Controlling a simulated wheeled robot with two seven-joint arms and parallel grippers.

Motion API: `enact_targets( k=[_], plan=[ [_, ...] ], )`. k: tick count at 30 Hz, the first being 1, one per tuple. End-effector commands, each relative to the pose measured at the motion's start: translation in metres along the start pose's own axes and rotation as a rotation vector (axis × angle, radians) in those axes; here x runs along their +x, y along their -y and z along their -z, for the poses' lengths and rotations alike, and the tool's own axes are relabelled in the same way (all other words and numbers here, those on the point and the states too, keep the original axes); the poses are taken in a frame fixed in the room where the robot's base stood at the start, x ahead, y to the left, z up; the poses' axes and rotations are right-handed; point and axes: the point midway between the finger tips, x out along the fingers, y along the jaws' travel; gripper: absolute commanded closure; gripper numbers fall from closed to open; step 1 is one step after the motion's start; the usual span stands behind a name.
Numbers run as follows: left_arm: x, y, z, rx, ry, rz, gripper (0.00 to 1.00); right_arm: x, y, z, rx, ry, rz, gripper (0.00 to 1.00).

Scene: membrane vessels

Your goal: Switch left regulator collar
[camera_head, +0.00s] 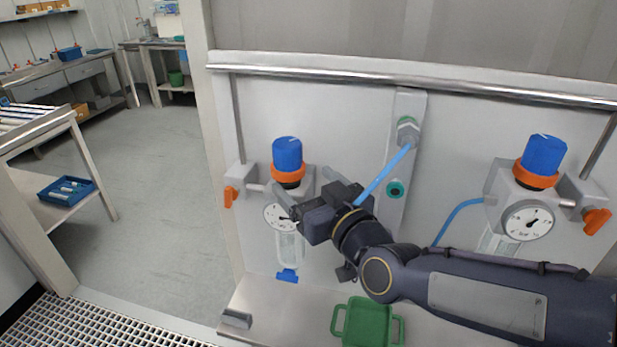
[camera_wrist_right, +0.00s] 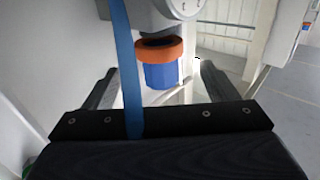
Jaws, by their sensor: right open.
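The left regulator has a blue knob (camera_head: 287,153) above an orange collar (camera_head: 289,176), with a round gauge (camera_head: 279,217) below. My right gripper (camera_head: 304,186) is open and empty, just to the right of and below the collar. In the right wrist view the regulator appears upside down. There the orange collar (camera_wrist_right: 160,50) and blue knob (camera_wrist_right: 162,76) lie between the lines of the two spread fingers (camera_wrist_right: 157,88), ahead of the gripper and apparently not touched. My arm hides part of the regulator's lower body. My left gripper is not in view.
A blue hose (camera_head: 384,175) runs from a fitting (camera_head: 408,132) down behind or across my right wrist; it also crosses the wrist view (camera_wrist_right: 126,70). A second regulator (camera_head: 545,155) is at right. A green tray (camera_head: 368,325) sits below. An orange valve handle (camera_head: 230,196) is left.

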Motion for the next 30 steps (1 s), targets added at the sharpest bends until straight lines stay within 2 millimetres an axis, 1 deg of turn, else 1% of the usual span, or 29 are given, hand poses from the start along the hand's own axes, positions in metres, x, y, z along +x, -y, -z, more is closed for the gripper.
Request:
enact_targets(
  k=[1, 3, 9, 14, 21, 22, 23, 30],
  plan=[
    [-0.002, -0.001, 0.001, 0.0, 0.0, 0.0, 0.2, 0.009, 0.0, -0.001, -0.001, 0.005, 0.001, 0.2],
    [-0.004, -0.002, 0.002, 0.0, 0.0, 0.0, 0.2, 0.021, 0.0, 0.0, 0.001, 0.005, -0.001, 0.2],
    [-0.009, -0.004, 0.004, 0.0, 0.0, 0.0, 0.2, 0.049, -0.001, 0.0, 0.002, 0.004, -0.002, 0.2],
    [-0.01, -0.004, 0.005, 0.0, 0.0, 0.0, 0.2, 0.059, -0.001, 0.0, 0.001, 0.002, -0.001, 0.2],
    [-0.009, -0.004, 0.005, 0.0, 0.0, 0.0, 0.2, 0.06, -0.001, -0.001, 0.002, 0.002, -0.001, 0.2],
    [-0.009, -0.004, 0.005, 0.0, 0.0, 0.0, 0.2, 0.06, -0.001, -0.001, 0.002, 0.002, -0.001, 0.21],
    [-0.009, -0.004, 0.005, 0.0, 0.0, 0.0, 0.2, 0.06, -0.001, -0.001, 0.002, 0.002, -0.001, 0.25],
    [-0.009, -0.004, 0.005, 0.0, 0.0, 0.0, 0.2, 0.06, -0.001, -0.001, 0.002, 0.002, -0.001, 0.57]
  ],
)
